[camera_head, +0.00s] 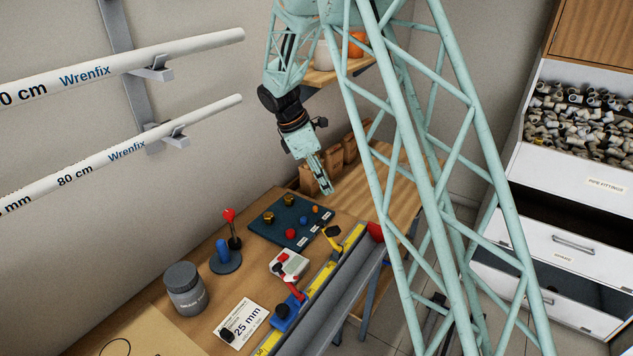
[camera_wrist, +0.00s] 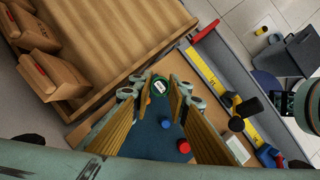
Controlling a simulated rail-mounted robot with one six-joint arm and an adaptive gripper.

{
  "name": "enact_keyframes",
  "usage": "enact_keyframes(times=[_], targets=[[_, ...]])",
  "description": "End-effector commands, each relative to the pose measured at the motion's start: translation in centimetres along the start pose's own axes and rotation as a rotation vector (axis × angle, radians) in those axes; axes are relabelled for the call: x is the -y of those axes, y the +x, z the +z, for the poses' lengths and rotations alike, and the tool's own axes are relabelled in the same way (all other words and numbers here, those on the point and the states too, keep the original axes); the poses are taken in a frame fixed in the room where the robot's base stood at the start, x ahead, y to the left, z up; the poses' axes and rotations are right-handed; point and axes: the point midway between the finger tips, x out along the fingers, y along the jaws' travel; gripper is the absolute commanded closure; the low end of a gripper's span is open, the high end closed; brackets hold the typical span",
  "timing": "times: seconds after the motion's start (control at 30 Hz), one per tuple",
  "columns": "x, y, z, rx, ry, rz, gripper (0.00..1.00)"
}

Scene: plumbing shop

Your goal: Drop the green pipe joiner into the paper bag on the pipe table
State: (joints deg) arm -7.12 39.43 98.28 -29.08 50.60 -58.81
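My gripper (camera_head: 327,189) hangs over the far end of the workbench, in front of the paper bags in the head view. In the wrist view its fingers (camera_wrist: 161,82) close around a green pipe joiner (camera_wrist: 160,87) with a white label, held at the fingertips. The joiner cannot be made out in the head view. Brown paper bags (camera_head: 309,181) stand in a row on the wooden table (camera_head: 400,185) by the wall. In the wrist view a bag (camera_wrist: 52,75) and its neighbours stand at upper left, to the side of the gripper.
A dark mat (camera_head: 287,222) with brass, red, blue and orange pieces lies on the workbench. A shelf (camera_head: 335,72) is above. The wooden table's middle is clear.

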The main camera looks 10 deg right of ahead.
Motion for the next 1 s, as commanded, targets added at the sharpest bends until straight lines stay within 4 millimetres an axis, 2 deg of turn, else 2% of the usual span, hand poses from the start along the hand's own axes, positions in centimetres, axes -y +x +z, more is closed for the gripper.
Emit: enact_keyframes(times=[0.2,0.5,0.8,1.0], targets=[[1.9,1.0,2.0,0.0,0.315,-0.131,0.88],[4.7,1.6,3.8,0.0,0.753,-0.313,0.88],[6.9,1.3,4.6,0.0,1.158,-0.48,0.88],[7.7,1.0,4.8,0.001,1.328,-0.55,0.88]])
